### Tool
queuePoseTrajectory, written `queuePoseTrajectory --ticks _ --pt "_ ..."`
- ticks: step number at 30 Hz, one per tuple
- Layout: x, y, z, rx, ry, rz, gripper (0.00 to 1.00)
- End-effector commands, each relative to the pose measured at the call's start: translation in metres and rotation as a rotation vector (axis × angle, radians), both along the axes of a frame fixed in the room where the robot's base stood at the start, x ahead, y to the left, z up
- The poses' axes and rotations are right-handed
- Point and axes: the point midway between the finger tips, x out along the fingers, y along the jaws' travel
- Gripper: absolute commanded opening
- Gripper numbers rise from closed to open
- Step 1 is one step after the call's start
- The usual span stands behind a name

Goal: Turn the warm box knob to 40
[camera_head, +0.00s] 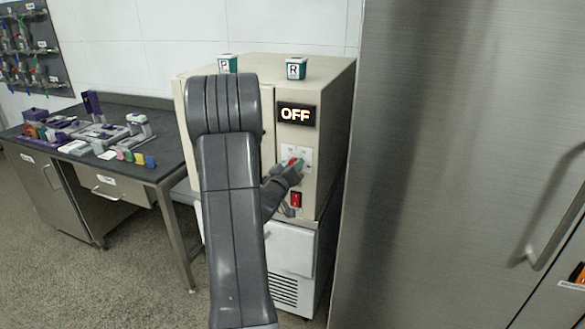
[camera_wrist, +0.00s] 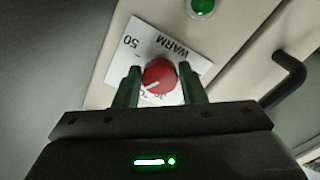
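The warm box (camera_head: 335,105) is a cream cabinet, with a display (camera_head: 296,114) reading OFF. The red round knob (camera_wrist: 159,77) sits on a white label (camera_wrist: 143,45) marked WARM, with 50 legible and smaller marks partly hidden. A white pointer line on the knob points to the lower left in the wrist view. My gripper (camera_wrist: 160,72) is at the knob, one green finger on each side. I cannot tell whether the fingers touch it. In the head view, my gripper (camera_head: 297,164) reaches the panel and largely hides the knob.
A red switch (camera_head: 296,199) is below the label. A green button (camera_wrist: 202,7) and a dark handle (camera_wrist: 288,75) are near the knob in the wrist view. Two cups (camera_head: 296,68) (camera_head: 227,64) stand on the box. A steel cabinet (camera_head: 450,150) is close on the right.

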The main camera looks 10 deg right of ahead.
Motion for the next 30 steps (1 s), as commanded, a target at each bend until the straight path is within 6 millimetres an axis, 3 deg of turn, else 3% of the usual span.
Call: queuePoseTrajectory --ticks 3,14,30 --pt "0.000 0.000 0.000 0.000 0.000 0.000 0.55" --pt "-0.005 0.004 0.000 0.000 -0.001 0.001 0.55" --pt "-0.095 0.065 -0.001 0.001 0.000 0.003 0.55"
